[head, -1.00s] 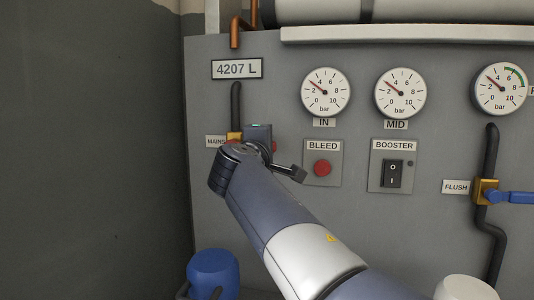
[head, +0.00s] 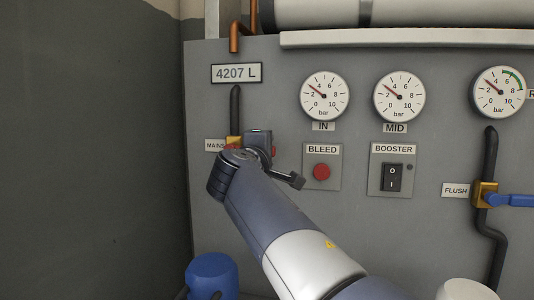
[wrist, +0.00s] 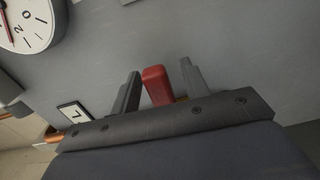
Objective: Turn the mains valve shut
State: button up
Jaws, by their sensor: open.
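The mains valve has a brass body (head: 234,142) on a black pipe, just right of the MAINS label (head: 215,145) at the panel's left. Its red handle (wrist: 157,84) stands between my two fingers in the wrist view. My gripper (wrist: 159,68) is open around the handle, with a gap visible on both sides of it. In the head view my wrist and gripper body cover most of the valve. Only small red bits of the handle show there beside my gripper.
The red BLEED button (head: 321,172) and BOOSTER switch (head: 392,177) are right of my wrist. Gauges (head: 325,97) sit above. The FLUSH valve's blue handle (head: 508,200) is at far right. A blue rounded object (head: 212,275) stands low at left, near a dark wall.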

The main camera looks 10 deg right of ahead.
jog(key=v, duration=1)
jog(key=shift+s+a, duration=0.15)
jog(key=shift+s, duration=0.2)
jog(key=x, duration=1.1)
jog(key=shift+s+r, duration=0.1)
jog(key=shift+r, duration=0.05)
